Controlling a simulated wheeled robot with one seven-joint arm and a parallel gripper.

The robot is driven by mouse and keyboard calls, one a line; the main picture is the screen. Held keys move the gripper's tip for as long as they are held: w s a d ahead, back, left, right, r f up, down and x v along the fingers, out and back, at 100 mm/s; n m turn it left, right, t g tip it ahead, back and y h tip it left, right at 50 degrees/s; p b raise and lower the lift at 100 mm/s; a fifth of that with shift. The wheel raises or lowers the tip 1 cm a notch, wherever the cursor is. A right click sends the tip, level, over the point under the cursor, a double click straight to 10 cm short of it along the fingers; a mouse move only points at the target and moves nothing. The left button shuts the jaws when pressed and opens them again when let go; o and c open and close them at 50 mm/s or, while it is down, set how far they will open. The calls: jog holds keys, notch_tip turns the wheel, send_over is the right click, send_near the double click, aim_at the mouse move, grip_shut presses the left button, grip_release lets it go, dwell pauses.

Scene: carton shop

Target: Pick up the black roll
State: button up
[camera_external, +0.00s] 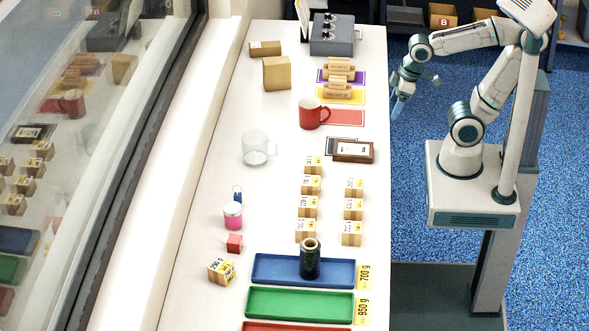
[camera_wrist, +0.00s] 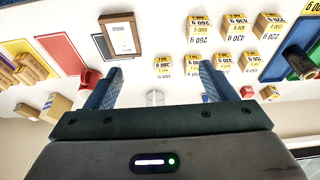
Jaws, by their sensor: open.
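The black roll (camera_external: 310,259), a dark upright cylinder with a tan ring at its top, stands in the blue tray (camera_external: 265,268) at the near end of the white table. In the wrist view the black roll (camera_wrist: 300,63) shows at the right edge, on the blue tray (camera_wrist: 299,38). My gripper (camera_external: 399,105) is off the table's right side, near its far half, well away from the roll. In the wrist view my gripper (camera_wrist: 160,75) has its two blue fingers wide apart with nothing between them.
Several labelled wooden blocks (camera_external: 308,207) stand in two rows behind the blue tray. A framed card (camera_external: 353,151), a red mug (camera_external: 311,113) and a glass mug (camera_external: 256,149) stand farther back. A green tray (camera_external: 300,302) lies in front. A window borders the left.

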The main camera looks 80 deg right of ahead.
jog(key=w+a+r+m+g+y, duration=0.1)
jog(key=w+a+r+m, duration=0.15)
jog(key=w, duration=0.25)
jog(key=w+a+r+m, duration=0.1)
jog(key=w+a+m, duration=0.1)
jog(key=w+a, duration=0.25)
jog(key=m+g+h+b, duration=0.1)
jog(key=m+g, duration=0.1)
jog(key=m, duration=1.2)
send_near(312, 243)
jog(key=shift+w+d+n, duration=0.2)
jog(key=shift+d+n, duration=0.05)
jog(key=shift+d, duration=0.05)
jog(key=shift+s+a+f, duration=0.1)
jog(key=shift+a+f, duration=0.2)
jog(key=shift+f, duration=0.35)
notch_tip(312, 243, down, 7)
jog(key=shift+f+p, duration=0.1)
jog(key=shift+p, duration=0.2)
jog(key=shift+w+f+p, duration=0.15)
jog(key=shift+f+p, duration=0.3)
jog(key=shift+f, duration=0.95)
jog(key=shift+w+f+p, duration=0.1)
jog(key=shift+f+p, duration=0.35)
jog(key=shift+f, duration=1)
jog(key=c, duration=1.2)
